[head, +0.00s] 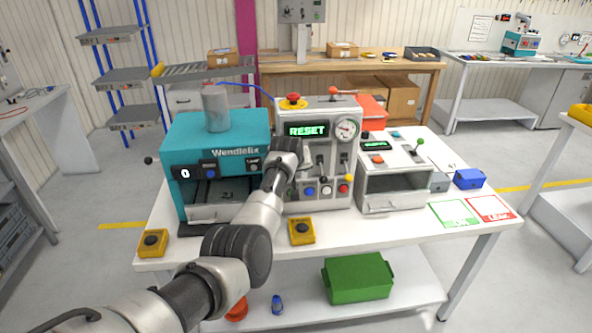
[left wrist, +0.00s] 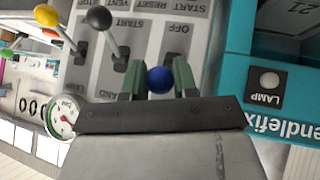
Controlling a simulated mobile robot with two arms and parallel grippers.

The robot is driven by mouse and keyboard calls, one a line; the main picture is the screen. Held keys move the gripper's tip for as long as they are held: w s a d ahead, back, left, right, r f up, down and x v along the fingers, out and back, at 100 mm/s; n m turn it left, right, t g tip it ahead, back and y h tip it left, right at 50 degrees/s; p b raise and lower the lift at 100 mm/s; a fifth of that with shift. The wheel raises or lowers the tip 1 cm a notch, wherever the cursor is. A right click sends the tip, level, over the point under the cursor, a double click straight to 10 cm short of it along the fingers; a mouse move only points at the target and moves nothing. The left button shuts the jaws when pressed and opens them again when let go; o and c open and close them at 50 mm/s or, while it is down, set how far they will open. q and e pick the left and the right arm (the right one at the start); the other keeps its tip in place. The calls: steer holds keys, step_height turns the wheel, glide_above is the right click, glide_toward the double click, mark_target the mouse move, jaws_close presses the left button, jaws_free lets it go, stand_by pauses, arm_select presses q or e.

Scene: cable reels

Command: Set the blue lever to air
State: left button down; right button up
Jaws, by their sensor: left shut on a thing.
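The blue lever's round blue knob (left wrist: 159,79) sits between the green-tipped fingers of my left gripper (left wrist: 159,82), which is shut on it. In the head view my left gripper (head: 290,152) reaches the left part of the grey control panel (head: 348,152) and hides the blue lever. An upside-down OFF label (left wrist: 180,31) shows near the blue lever in the left wrist view; no air label is readable. A black-knobbed lever (left wrist: 100,18) and a yellow-knobbed lever (left wrist: 46,15) stand beside it. My right gripper is not in view.
The panel's display (head: 307,130) reads RESET, beside a round gauge (head: 346,129). Blue, white and red buttons are low on the panel. The teal Wendlefix machine (head: 190,135) stands close on the left, a grey drawer unit (head: 394,190) on the right.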

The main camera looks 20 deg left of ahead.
arm_select(q)
steer(key=shift+r, duration=0.15)
stand_by(0.3)
steer(key=c, duration=0.9)
jaws_free()
steer(key=shift+w, duration=0.2)
steer(key=shift+o, duration=0.2)
steer(key=shift+s, duration=0.15)
steer(key=shift+s+r, duration=0.3)
steer(key=shift+r, duration=0.1)
steer(key=v, duration=0.9)
steer(key=shift+r+b, duration=0.25)
steer(key=shift+b, duration=0.05)
steer(key=shift+s+f, duration=0.1)
